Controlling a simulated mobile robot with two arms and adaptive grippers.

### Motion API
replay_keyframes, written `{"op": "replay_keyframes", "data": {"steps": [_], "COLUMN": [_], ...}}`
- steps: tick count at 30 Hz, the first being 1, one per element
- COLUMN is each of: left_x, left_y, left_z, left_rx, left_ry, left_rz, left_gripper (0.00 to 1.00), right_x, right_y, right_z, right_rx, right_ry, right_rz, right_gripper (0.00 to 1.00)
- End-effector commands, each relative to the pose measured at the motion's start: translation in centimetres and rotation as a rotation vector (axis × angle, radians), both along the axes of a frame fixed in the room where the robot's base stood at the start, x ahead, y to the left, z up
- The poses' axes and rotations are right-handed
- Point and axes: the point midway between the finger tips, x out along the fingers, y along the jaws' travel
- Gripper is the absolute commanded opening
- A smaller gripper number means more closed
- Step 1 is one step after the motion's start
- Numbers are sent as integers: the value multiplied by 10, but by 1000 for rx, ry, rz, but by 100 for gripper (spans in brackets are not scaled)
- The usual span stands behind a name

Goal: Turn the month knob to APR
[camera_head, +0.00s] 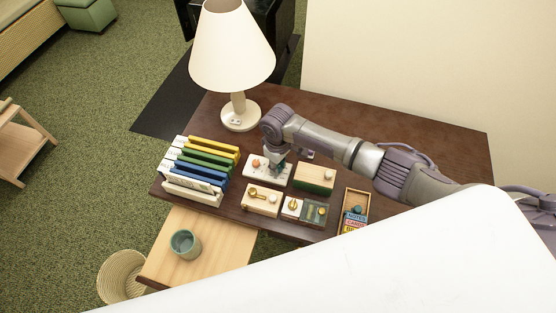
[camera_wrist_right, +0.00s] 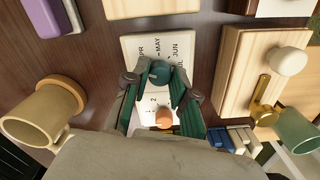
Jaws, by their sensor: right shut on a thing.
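The white dial box (camera_head: 254,174) lies on the dark desk. In the right wrist view its white face (camera_wrist_right: 146,50) carries month labels, with APR at the left, MAY in the middle and JUN at the right. The round teal month knob (camera_wrist_right: 159,71) sits below the labels, between my right fingertips. My right gripper (camera_head: 275,163) reaches down onto the box and is shut on the knob; it also shows in the right wrist view (camera_wrist_right: 159,82). I cannot tell where the knob points. A peach knob (camera_wrist_right: 164,118) beside printed numbers is nearer my wrist. My left gripper is not in view.
A green-sided wooden box (camera_head: 314,178) and a box with a brass lever (camera_head: 262,201) stand close to the dial box. The lamp (camera_head: 239,113) and book rack (camera_head: 194,192) are to the left. A tray of labelled pieces (camera_head: 355,210) lies right. The far right desk is clear.

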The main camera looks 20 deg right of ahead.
Motion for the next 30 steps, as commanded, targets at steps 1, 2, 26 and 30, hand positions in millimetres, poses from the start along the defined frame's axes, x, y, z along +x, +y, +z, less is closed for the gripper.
{"op": "replay_keyframes", "data": {"steps": [1,2,26,30], "left_x": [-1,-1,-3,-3], "left_y": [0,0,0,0], "left_z": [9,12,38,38], "left_rx": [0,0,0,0], "left_ry": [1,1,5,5], "left_rz": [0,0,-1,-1], "left_gripper": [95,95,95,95], "right_x": [-1,-1,1,1], "right_y": [1,1,0,0], "right_z": [5,4,0,0], "right_rx": [2,2,1,1], "right_ry": [3,2,-2,-2], "right_rz": [-40,-66,-411,-412], "right_gripper": [0,0,0,0]}}
